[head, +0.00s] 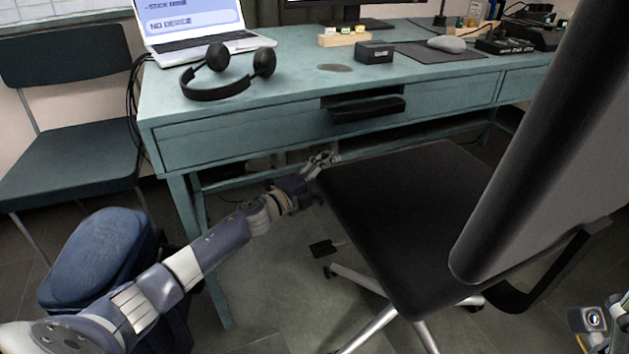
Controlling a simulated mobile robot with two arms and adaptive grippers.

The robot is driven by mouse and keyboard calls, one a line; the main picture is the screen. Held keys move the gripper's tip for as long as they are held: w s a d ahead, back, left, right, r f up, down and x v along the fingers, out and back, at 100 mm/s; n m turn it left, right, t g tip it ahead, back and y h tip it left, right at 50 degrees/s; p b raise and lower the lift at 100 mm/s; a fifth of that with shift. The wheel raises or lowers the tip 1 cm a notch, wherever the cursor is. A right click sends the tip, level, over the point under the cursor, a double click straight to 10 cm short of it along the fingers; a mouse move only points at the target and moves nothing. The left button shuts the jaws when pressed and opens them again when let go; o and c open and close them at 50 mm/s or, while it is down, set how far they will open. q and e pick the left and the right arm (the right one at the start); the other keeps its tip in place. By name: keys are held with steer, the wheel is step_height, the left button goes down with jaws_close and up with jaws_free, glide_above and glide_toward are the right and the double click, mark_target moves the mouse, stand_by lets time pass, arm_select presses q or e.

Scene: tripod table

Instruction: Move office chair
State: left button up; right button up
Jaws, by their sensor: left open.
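The black office chair stands at the right, its seat (410,215) in front of the desk and its tall backrest (560,140) leaning across the right side. Its silver legs with casters show below the seat. My left gripper (322,160) is open at the seat's far left corner, close under the desk's front edge. Whether a finger touches the seat, I cannot tell. Part of my right arm's end (598,325) shows at the bottom right corner, below the backrest; its jaws are not clear.
The teal desk (215,139) bears a laptop (200,45), headphones (225,75), a small black box (375,53) and a mouse (447,44). A dark green chair (70,150) and a blue rounded item (95,255) stand left. Floor (275,290) left of the office chair is mostly clear.

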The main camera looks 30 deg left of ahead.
arm_select(q)
steer(key=v, duration=1.1)
steer(key=shift+s+a, duration=0.15)
steer(key=shift+s, duration=0.15)
